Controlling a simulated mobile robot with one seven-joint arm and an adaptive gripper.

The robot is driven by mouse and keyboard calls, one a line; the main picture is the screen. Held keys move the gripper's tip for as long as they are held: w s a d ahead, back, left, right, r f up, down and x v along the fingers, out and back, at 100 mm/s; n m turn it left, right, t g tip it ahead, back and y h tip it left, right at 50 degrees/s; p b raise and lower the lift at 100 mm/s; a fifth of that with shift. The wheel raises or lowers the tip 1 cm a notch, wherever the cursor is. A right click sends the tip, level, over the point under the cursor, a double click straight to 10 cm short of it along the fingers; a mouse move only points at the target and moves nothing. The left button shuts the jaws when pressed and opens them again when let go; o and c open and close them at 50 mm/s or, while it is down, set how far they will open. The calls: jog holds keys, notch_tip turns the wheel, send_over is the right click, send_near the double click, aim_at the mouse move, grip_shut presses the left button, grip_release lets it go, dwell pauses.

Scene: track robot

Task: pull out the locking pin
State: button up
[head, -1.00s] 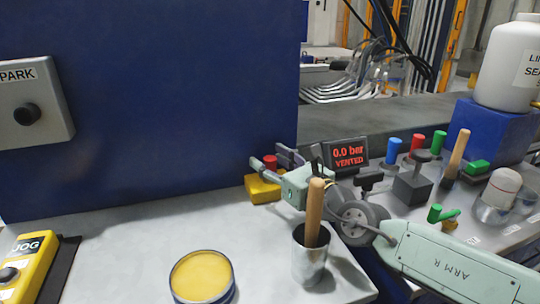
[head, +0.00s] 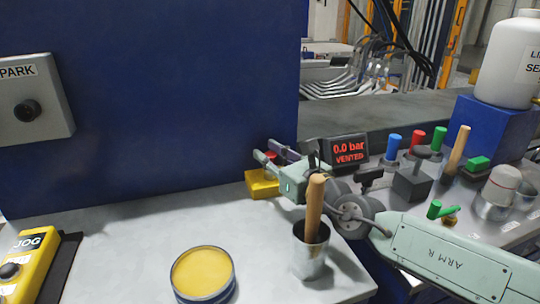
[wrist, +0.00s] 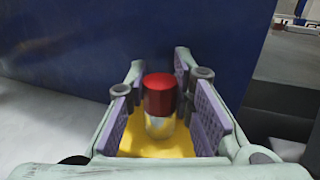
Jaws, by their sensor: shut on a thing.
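The locking pin shows as a red cap (wrist: 159,95) over a short pale shaft in the wrist view, standing upright in a yellow block (wrist: 185,143). In the head view the red cap (head: 271,156) is mostly hidden behind my fingers, above the yellow block (head: 262,185) on the grey bench. My gripper (head: 272,153) reaches in from the right. Its purple pads stand on both sides of the cap in the wrist view (wrist: 163,105), and it is shut on the pin. The shaft's lower end is hidden in the block.
A blue wall (head: 150,100) rises behind the block. A metal cup (head: 309,255) with a wooden-handled tool stands close in front of my wrist. A yellow-filled tin (head: 202,275) is at the front. A "0.0 bar VENTED" display (head: 348,150) stands to the right. The bench's left middle is clear.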

grip_shut()
jog(key=shift+r, duration=0.45)
jog(key=shift+r+p, duration=1.2)
jog(key=shift+r, duration=1.2)
